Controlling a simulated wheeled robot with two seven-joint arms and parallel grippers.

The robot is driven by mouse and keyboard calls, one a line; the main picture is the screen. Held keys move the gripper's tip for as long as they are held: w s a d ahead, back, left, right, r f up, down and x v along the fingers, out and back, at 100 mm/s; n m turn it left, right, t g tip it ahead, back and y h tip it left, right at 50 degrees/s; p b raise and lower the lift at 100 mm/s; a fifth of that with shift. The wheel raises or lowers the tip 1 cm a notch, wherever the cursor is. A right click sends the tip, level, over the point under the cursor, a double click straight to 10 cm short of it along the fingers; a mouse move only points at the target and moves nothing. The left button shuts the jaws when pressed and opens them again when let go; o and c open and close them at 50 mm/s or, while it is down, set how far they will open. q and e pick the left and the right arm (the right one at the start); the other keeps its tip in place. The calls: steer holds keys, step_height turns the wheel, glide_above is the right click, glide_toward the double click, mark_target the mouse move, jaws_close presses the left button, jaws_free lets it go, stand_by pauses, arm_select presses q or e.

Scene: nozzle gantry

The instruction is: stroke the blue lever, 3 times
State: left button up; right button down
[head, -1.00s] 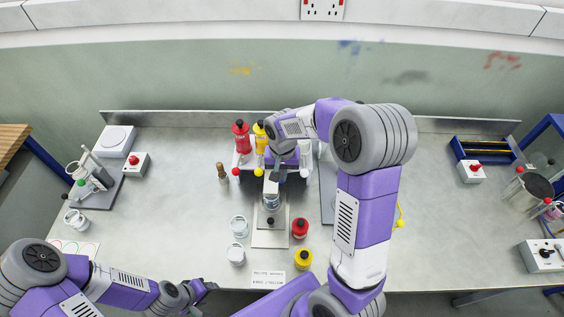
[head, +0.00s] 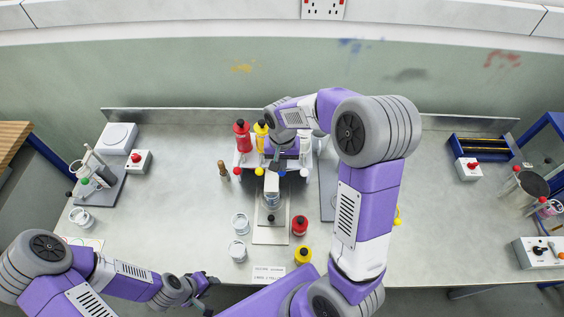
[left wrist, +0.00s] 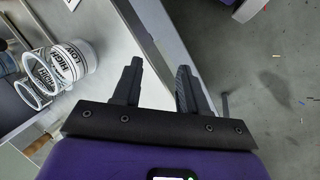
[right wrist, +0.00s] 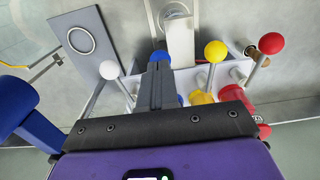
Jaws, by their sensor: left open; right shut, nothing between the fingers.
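The blue lever's round knob (right wrist: 158,58) shows at the fingertips in the right wrist view, partly hidden behind them. My right gripper (right wrist: 157,66) is shut with nothing between its fingers and is at or very near the knob; I cannot tell whether it touches. In the head view my right gripper (head: 279,168) is over the front of the bottle rack, and the blue lever is mostly hidden. My left gripper (head: 210,281) is open and empty at the table's front edge. Its spread fingers show in the left wrist view (left wrist: 157,72).
White (right wrist: 109,69), yellow (right wrist: 216,51) and red (right wrist: 271,43) lever knobs stand close on both sides. A cup (head: 271,199) stands below on the centre stand. The table's left middle is clear.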

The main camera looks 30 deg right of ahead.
steer(key=shift+f+b, duration=1.15)
steer(key=shift+f, duration=0.35)
steer(key=f+b, duration=0.1)
steer(key=s+f+b, duration=0.1)
steer(key=shift+s+a+f+b, duration=0.25)
steer(key=shift+a+f+b, duration=0.15)
steer(key=shift+r, duration=0.1)
steer(key=r+p, duration=0.1)
steer(key=w+r+p, duration=0.1)
steer(key=r+p, duration=0.1)
steer(key=d+r+p, duration=0.1)
steer(key=r, duration=0.1)
steer(key=shift+w+p, duration=0.35)
steer(key=shift+w, duration=0.05)
steer(key=shift+r, duration=0.2)
steer(key=shift+s+a+r, duration=0.1)
steer(key=shift+s+a, duration=0.05)
steer(key=shift+a, duration=0.05)
steer(key=shift+d, duration=0.1)
